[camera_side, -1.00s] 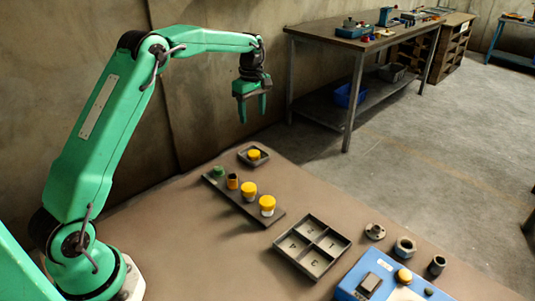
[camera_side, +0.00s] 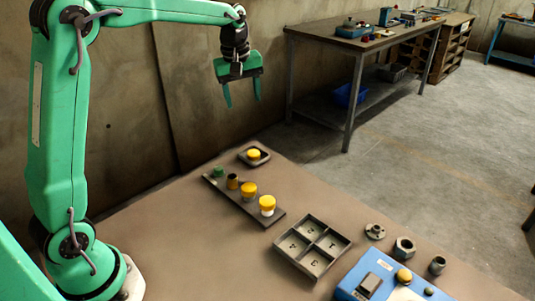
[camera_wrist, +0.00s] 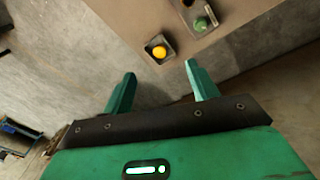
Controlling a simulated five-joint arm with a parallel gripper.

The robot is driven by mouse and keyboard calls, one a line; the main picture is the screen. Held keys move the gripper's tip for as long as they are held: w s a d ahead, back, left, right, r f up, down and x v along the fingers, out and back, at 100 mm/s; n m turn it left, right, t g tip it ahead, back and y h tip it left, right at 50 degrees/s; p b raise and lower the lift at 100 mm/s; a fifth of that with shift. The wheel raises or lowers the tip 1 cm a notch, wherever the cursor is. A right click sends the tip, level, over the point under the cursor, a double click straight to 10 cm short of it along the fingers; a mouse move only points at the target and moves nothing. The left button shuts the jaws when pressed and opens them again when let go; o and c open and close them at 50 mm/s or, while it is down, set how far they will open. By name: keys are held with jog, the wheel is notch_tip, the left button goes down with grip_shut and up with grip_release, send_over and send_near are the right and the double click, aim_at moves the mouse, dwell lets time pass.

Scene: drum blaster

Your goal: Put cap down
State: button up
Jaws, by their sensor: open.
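A yellow cap (camera_side: 253,154) sits in a small dark square tray (camera_side: 266,155) at the table's back corner. The same cap (camera_wrist: 158,52) and tray (camera_wrist: 148,48) show in the wrist view, ahead of my fingers. My gripper (camera_side: 242,98) is open and empty, high above the table's back edge and apart from the cap. It also shows in the wrist view (camera_wrist: 158,82), its two green fingers spread. On a dark strip (camera_side: 222,196) stand a green piece (camera_side: 218,172), a dark cylinder (camera_side: 232,182) and two yellow-capped pieces (camera_side: 249,190) (camera_side: 267,205).
Metal fittings (camera_side: 404,247) and a blue box (camera_side: 362,285) with a yellow button lie to the right. A workbench (camera_side: 345,45) stands behind. The table's left part is bare.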

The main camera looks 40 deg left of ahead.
jog(key=s+d+r+m+t, duration=0.1)
jog(key=s+d+r+m, duration=0.15)
jog(key=s, duration=0.45)
jog(key=s+d+r+m+t, duration=0.1)
jog(key=s+d+r+m, duration=0.1)
jog(key=s+d+m, duration=0.3)
jog(key=s+f+m+t, duration=0.1)
jog(key=s+f+m, duration=0.1)
jog(key=s, duration=0.5)
jog(key=s+d+f+m+t, duration=0.1)
jog(key=s+f+m, duration=0.1)
jog(key=s, duration=0.5)
jog(key=shift+f+m, duration=0.4)
jog(key=shift+m, duration=0.15)
jog(key=shift+s, duration=0.1)
